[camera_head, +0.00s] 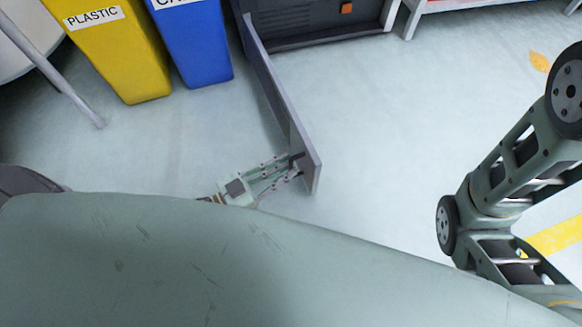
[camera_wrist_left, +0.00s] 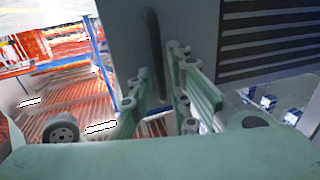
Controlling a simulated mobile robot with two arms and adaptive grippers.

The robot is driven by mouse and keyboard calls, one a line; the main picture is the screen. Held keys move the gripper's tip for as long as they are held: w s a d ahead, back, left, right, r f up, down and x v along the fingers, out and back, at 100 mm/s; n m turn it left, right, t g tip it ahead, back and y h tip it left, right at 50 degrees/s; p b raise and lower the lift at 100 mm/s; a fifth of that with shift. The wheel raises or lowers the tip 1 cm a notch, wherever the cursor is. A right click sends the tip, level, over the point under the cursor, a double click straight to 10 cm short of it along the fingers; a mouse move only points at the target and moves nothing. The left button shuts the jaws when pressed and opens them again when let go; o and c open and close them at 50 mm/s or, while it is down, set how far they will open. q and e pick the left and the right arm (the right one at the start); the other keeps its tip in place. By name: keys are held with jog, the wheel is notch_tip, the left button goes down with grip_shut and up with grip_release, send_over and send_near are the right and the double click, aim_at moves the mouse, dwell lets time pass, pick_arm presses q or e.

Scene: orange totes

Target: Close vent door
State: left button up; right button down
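The vent door (camera_head: 283,112) is a flat grey panel standing swung out from a dark grey cabinet (camera_head: 312,20), seen nearly edge-on in the head view. In the left wrist view the door (camera_wrist_left: 195,25) fills the upper middle and bears a dark upright handle (camera_wrist_left: 152,45). My left gripper (camera_head: 291,168) is at the door's free end, on its left face. In the left wrist view its fingers (camera_wrist_left: 160,85) are apart, with the handle showing between and beyond them. Contact with the handle cannot be told. My right gripper is out of view; only my right arm shows.
A yellow PLASTIC bin (camera_head: 115,55) and a blue bin (camera_head: 193,45) stand left of the door. Dark louvre slats (camera_wrist_left: 265,40) show right of the door in the wrist view. The floor (camera_head: 390,130) right of the door is clear.

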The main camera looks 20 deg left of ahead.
pick_arm(q)
jog(key=shift+b+x, duration=0.35)
jog(key=shift+x, duration=0.9)
grip_shut()
